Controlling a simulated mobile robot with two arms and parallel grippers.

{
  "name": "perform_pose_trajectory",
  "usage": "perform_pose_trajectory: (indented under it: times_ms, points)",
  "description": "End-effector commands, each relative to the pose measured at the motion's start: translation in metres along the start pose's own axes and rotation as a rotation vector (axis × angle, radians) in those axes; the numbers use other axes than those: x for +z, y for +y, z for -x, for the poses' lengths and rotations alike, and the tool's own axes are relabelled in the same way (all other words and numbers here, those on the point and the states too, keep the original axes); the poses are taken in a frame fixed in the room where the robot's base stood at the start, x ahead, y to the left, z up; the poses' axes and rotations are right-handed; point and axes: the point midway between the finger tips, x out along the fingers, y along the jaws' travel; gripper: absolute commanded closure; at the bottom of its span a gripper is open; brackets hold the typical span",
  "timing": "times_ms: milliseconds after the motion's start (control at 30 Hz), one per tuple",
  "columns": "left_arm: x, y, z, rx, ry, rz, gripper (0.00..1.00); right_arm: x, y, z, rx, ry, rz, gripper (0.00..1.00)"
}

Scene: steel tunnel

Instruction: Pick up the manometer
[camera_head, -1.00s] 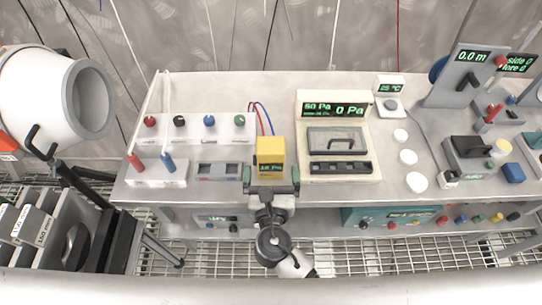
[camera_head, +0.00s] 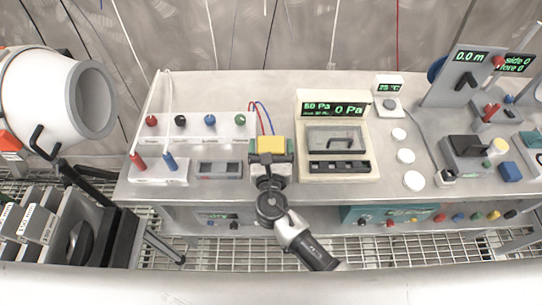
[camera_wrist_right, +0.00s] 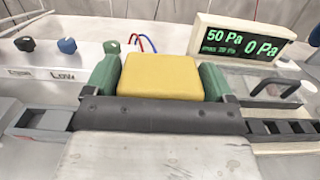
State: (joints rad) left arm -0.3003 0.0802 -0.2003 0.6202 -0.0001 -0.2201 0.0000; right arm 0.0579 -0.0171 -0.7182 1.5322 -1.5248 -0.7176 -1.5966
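The manometer (camera_head: 270,145) is a small yellow box on the front part of the bench, left of the pressure display unit. A red and a blue tube rise behind it. My right gripper (camera_head: 271,157) reaches it from the front, with one green finger on each side. In the right wrist view the manometer's yellow top (camera_wrist_right: 160,76) sits flush between the two green fingers (camera_wrist_right: 159,84), with no clear gap. Its display is hidden by the gripper. Whether it is lifted off the bench cannot be told. My left gripper is not in view.
The pressure display unit (camera_head: 336,160) stands close on the right. A white panel with coloured knobs (camera_head: 195,128) and a grey slotted block (camera_head: 219,170) are on the left. White discs (camera_head: 405,156) lie further right. A metal grid (camera_head: 350,250) lies below the bench front.

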Motion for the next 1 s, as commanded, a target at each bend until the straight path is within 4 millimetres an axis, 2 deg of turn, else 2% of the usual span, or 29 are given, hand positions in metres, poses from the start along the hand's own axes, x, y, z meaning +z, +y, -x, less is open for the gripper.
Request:
perform_pose_trajectory:
  times_ms: [33,233,567,733,867,1000]
  points:
    - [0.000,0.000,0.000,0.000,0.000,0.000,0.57,0.000,0.000,0.000,0.000,0.000,0.000,0.23]
    - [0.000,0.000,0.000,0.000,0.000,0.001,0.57,0.000,0.000,0.000,0.000,0.000,0.001,0.54]
    - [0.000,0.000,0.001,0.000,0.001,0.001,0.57,0.004,0.000,0.000,0.000,-0.002,0.000,0.54]
    - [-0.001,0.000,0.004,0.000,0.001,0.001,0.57,0.021,0.000,0.000,-0.001,-0.004,-0.003,0.54]
    - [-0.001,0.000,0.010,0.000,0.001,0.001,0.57,0.047,0.000,0.000,-0.002,-0.006,-0.006,0.54]
    - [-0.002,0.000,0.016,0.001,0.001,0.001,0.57,0.063,-0.029,0.018,-0.003,-0.004,0.001,0.54]
